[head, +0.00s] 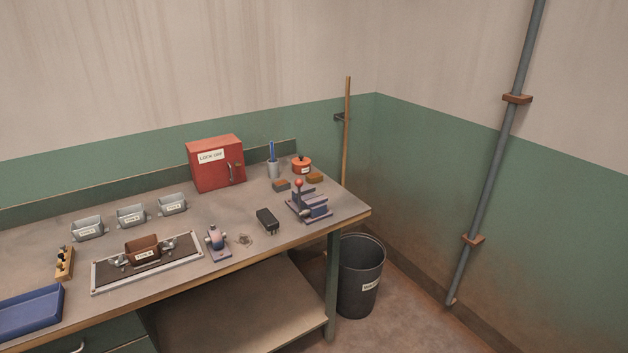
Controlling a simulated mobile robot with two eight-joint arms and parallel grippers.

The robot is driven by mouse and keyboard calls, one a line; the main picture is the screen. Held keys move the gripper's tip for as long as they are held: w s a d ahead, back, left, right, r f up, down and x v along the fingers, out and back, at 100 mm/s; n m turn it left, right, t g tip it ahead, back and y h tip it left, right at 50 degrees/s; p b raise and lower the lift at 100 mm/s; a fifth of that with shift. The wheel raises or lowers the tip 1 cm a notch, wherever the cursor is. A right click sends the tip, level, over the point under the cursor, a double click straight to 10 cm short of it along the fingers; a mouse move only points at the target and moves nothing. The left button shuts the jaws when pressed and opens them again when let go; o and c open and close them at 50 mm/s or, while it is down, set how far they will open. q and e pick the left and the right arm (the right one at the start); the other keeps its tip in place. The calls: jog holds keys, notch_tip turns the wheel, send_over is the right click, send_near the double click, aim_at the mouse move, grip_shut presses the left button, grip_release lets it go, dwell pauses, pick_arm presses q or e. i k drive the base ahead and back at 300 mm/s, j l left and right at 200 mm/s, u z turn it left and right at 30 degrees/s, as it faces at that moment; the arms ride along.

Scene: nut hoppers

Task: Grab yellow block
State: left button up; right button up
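A small yellow block (65,263) with several dark pegs or holes along it lies at the left of the workbench, just left of the framed dark panel. It looks long and narrow, and nothing covers it. Neither of my grippers shows in the head view, so their places relative to the block cannot be seen.
A blue tray (30,312) lies in front of the yellow block. The framed panel (105,283) carries a brown hopper (142,249). Grey hoppers (88,229) stand behind.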

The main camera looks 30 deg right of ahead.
aim_at(315, 178)
jog(key=i+l, duration=0.2)
jog(key=l, duration=0.25)
jog(key=i+l+u, duration=0.1)
jog(key=l, duration=0.35)
jog(key=i+l, duration=0.3)
jog(key=l, duration=0.15)
jog(key=i+l+u, duration=0.1)
jog(key=l, duration=0.35)
jog(key=i+l, duration=0.25)
jog(key=l, duration=0.2)
jog(key=i+l+u, duration=0.1)
jog(key=l, duration=0.4)
jog(key=i+l, duration=0.25)
jog(key=l, duration=0.2)
jog(key=i+l+u, duration=0.1)
jog(key=l, duration=0.4)
